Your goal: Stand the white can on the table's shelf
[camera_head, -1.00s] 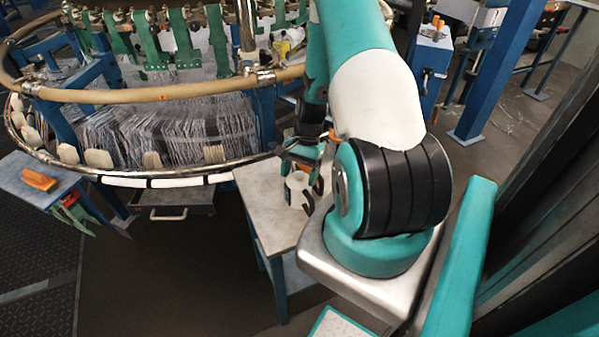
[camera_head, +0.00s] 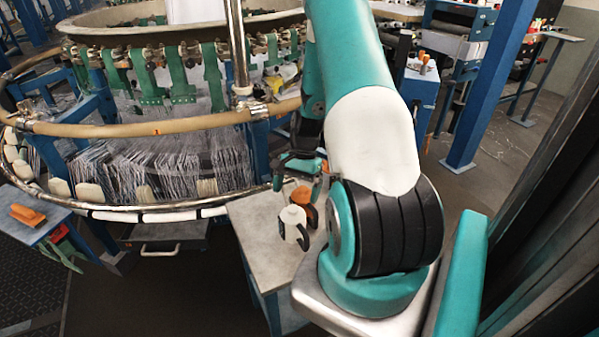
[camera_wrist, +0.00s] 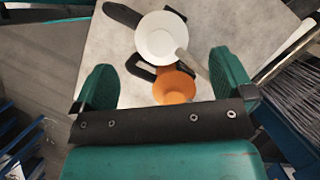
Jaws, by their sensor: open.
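The white can (camera_head: 292,224), with dark parts at its sides, stands upright on the grey table top (camera_head: 256,240). In the wrist view its round white top (camera_wrist: 161,36) shows beyond the space between my fingers. My gripper (camera_head: 298,160) is open and empty, above and behind the can in the head view; both teal fingers (camera_wrist: 165,82) are apart in the wrist view. A small part of the table's lower shelf (camera_head: 290,316) shows under the top; my arm base hides the rest.
An orange can-like thing (camera_head: 303,196) stands right behind the white can and shows close to it in the wrist view (camera_wrist: 174,88). The loom's ring (camera_head: 150,216) runs close to the table's left and back. Open floor lies left of the table.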

